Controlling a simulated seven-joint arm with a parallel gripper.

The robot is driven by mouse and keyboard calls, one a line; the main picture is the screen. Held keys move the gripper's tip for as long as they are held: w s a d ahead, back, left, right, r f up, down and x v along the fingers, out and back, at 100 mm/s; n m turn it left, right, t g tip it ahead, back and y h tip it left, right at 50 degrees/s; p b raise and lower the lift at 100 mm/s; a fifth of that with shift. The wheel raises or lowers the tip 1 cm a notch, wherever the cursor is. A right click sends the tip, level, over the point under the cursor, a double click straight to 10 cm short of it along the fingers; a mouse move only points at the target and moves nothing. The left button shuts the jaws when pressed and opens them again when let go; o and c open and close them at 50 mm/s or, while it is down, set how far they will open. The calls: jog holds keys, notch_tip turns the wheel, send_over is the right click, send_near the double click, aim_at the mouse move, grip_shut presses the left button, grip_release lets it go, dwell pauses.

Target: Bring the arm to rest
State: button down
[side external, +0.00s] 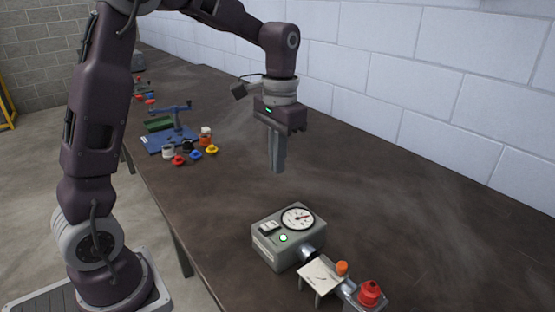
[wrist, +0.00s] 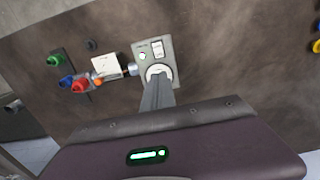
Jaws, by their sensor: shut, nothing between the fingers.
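My gripper (side external: 277,168) is shut and empty, pointing straight down above the dark bench. In the side external view it hangs behind and above a grey box with a round dial gauge (side external: 298,218). The box has a lit green lamp (side external: 283,238) and a switch. In the wrist view the shut fingers (wrist: 157,100) overlap the lower part of the grey box (wrist: 168,48) and hide part of its dial. The gripper is apart from the box and touches nothing that I can see.
Joined to the box are a pale plate (side external: 321,275), an orange knob (side external: 342,268) and a red button (side external: 369,292). A blue fixture (side external: 170,138) with several coloured parts stands farther back. A block wall (side external: 440,80) runs behind the bench. The bench right of my gripper is clear.

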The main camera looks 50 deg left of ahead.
jog(key=s+d+r+t, duration=0.3)
jog(key=s, duration=0.7)
jog(key=s+d+r+t, duration=0.2)
jog(key=s+d, duration=0.1)
jog(key=s, duration=0.7)
jog(key=shift+s+r+t, duration=0.2)
jog(key=shift+r+t, duration=0.2)
jog(key=c, duration=1.9)
grip_release()
jog(key=shift+s+d+f, duration=0.1)
jog(key=shift+s+f, duration=0.05)
jog(key=shift+s, duration=0.1)
jog(key=o, duration=0.7)
jog(key=shift+g+y, duration=0.3)
jog(key=shift+g, duration=0.3)
jog(key=w, duration=0.3)
jog(key=w+a, duration=0.1)
jog(key=w, duration=0.1)
jog(key=shift+f, duration=0.25)
jog(key=shift+c, duration=0.2)
jog(key=g, duration=0.4)
send_near(274, 223)
jog(key=f, duration=0.7)
jog(key=shift+w+a+f, duration=0.1)
jog(key=shift+a, duration=0.1)
jog(key=shift+f, duration=0.15)
grip_shut()
